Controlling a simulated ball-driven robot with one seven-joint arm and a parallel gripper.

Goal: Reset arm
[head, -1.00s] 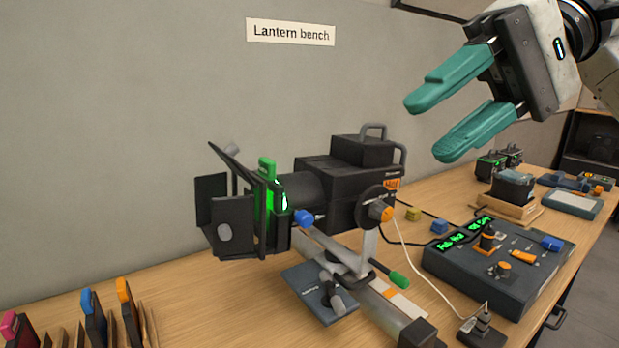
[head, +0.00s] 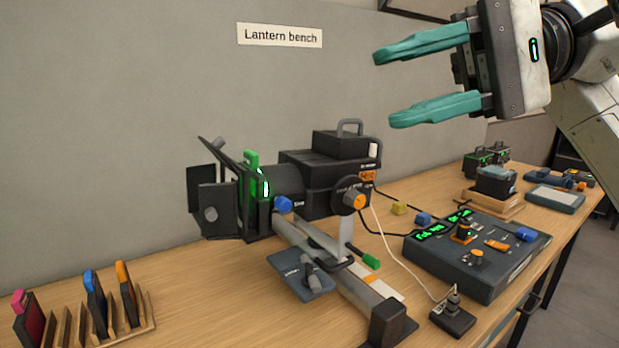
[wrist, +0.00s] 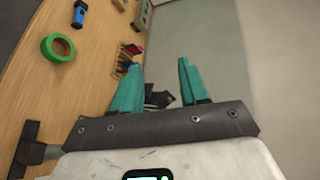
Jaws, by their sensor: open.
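My gripper (head: 432,78) shows at the upper right of the head view, in the air above and to the right of the black stage lantern (head: 325,170). Its two teal fingers are apart, with nothing between them, and point left. In the wrist view the fingers of my gripper (wrist: 157,88) also stand apart and empty. The lantern rests on a bench stand with a green-tabbed frame (head: 252,188) in its front slot. My gripper touches nothing.
A fader desk (head: 480,262) with green displays sits right of the lantern. A wooden rack (head: 145,322) holds coloured frames at lower left. A green tape roll (wrist: 58,47) lies on the bench in the wrist view. The air around my gripper is free.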

